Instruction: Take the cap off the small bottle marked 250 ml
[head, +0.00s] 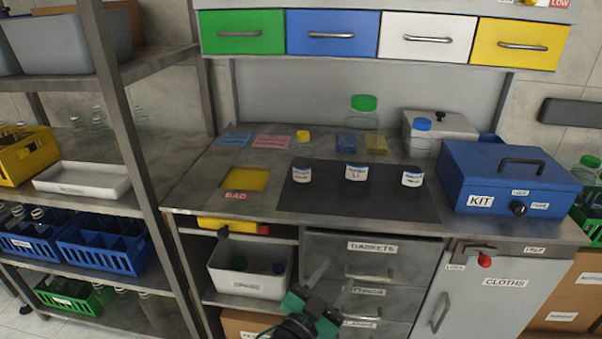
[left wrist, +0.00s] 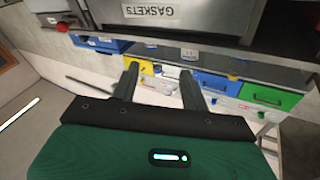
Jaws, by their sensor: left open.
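Three clear bottles with white labels stand upright on a dark mat (head: 330,203). The left one has a yellow cap (head: 303,135), the tall middle one a green cap (head: 364,102), the right one a blue cap (head: 422,124). The middle label (head: 355,172) seems to read 1 L; the left label (head: 302,173) and right label (head: 412,177) are too small to read. All three caps are on. My left gripper (head: 335,276) is open and empty, below the bench top in front of the drawers. Its two fingers (left wrist: 157,71) show apart in the left wrist view.
A blue KIT box (head: 510,178) stands right of the mat. A yellow square marked BAD (head: 243,179) lies left. Blue (head: 346,142) and yellow (head: 377,144) blocks sit behind the bottles. The bench's front edge and GASKETS drawer (head: 373,258) are near my gripper.

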